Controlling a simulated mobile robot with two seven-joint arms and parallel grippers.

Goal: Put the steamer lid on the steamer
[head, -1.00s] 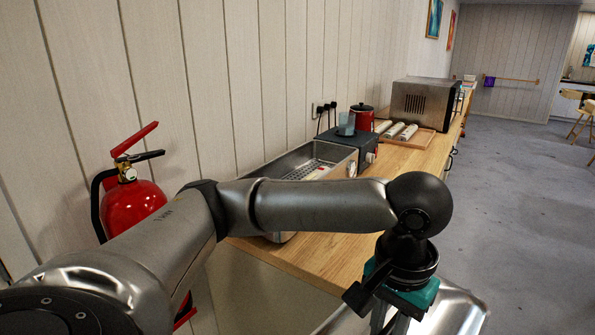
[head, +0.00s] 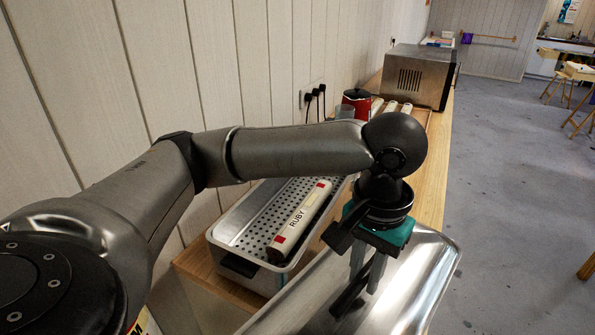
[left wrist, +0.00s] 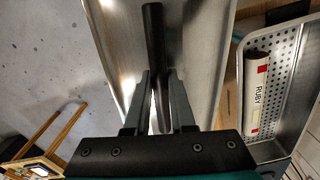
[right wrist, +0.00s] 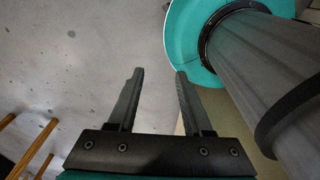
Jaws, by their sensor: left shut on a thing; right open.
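The steamer (head: 248,212) is a long metal box with a perforated floor on the wooden counter, its top open. A white roll marked RUBY (head: 300,221) lies in it. The lid (head: 425,262) is a shiny metal sheet with a dark bar handle (left wrist: 153,40). My left gripper (head: 366,278) is shut on the handle and holds the lid at the front right of the steamer, tilted in the picture. In the left wrist view the lid is apart from the steamer (left wrist: 303,80), sideways. My right gripper (right wrist: 158,74) is open and empty over grey floor.
Behind the steamer on the counter (head: 433,165) stand a red container (head: 357,99), several white rolls (head: 390,107) and a metal oven-like box (head: 419,78). The panelled wall runs close along the left. The floor at right is mostly clear, with wooden stools farther off.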

